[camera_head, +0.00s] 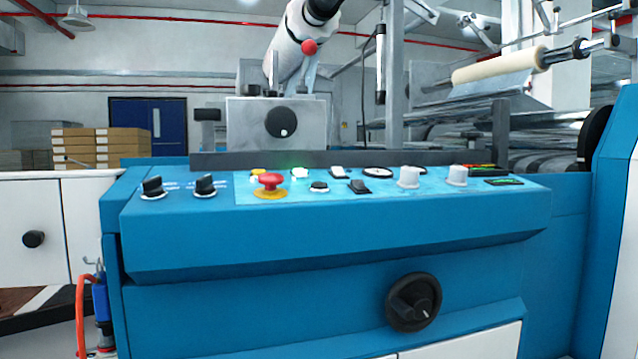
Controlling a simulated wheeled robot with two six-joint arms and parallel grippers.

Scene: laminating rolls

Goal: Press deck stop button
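A red mushroom-shaped button (269,180) on a yellow base stands up from the light-blue control deck (330,187) of the blue machine, left of the deck's middle. It looks like the stop button, though no label on it can be read. Nothing covers or touches it. Neither of my grippers shows in this view.
Black knobs (205,185) stand left of the red button; a black switch (359,186) and grey knobs (409,177) stand to its right. A black handwheel (413,301) sticks out below. A white arm-like part (288,48) with a red knob rises behind the deck.

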